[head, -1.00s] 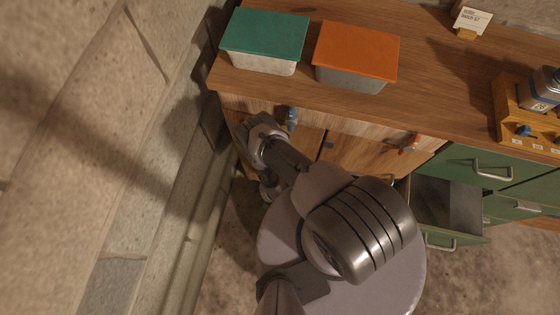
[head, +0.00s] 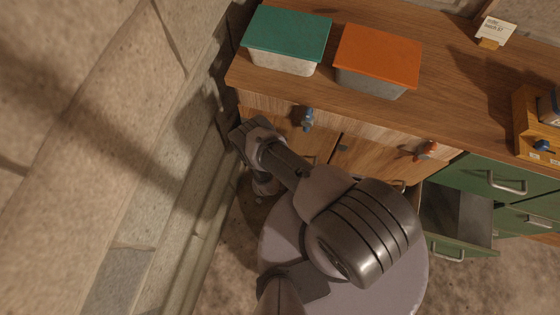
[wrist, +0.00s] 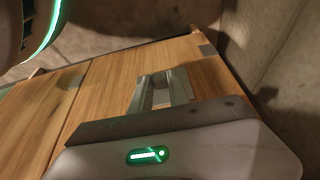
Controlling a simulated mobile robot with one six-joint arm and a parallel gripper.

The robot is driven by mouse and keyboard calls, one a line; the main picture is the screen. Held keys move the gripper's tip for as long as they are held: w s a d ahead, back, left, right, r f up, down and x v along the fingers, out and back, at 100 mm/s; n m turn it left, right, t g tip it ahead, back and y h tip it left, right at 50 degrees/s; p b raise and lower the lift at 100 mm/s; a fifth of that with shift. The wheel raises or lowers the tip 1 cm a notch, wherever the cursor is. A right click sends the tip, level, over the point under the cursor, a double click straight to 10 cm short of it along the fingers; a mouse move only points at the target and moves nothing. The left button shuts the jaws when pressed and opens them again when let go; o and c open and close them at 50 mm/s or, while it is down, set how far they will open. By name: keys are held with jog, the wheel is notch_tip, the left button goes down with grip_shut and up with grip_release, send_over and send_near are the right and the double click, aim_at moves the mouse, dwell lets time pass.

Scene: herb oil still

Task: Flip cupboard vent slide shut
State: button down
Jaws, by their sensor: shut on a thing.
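The wooden cupboard (head: 375,165) stands under the counter, with two doors and a dark seam between them. My gripper (head: 240,132) reaches to the front of its left door, near the left end. In the wrist view my gripper (wrist: 164,82) is at the wood door (wrist: 115,85), with its grey fingers close to the surface. It is shut on a small grey part there, which appears to be the vent slide. My gripper hides most of this part, so its position cannot be told. In the head view my arm covers the spot.
A stone wall (head: 150,150) runs close on the left. A blue tap-like handle (head: 307,118) and a red one (head: 425,150) stick out above the doors. A green drawer (head: 460,215) stands open at the right. Two lidded boxes, green (head: 288,35) and orange (head: 378,55), stand on the counter.

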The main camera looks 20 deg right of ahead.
jog(key=c, duration=1.2)
grip_release()
jog(key=shift+w+a, duration=0.15)
jog(key=shift+w, duration=0.05)
jog(key=shift+c, duration=0.2)
jog(key=p+v, duration=1)
jog(key=v, duration=0.7)
jog(key=shift+r, duration=0.2)
jog(key=shift+s, duration=0.15)
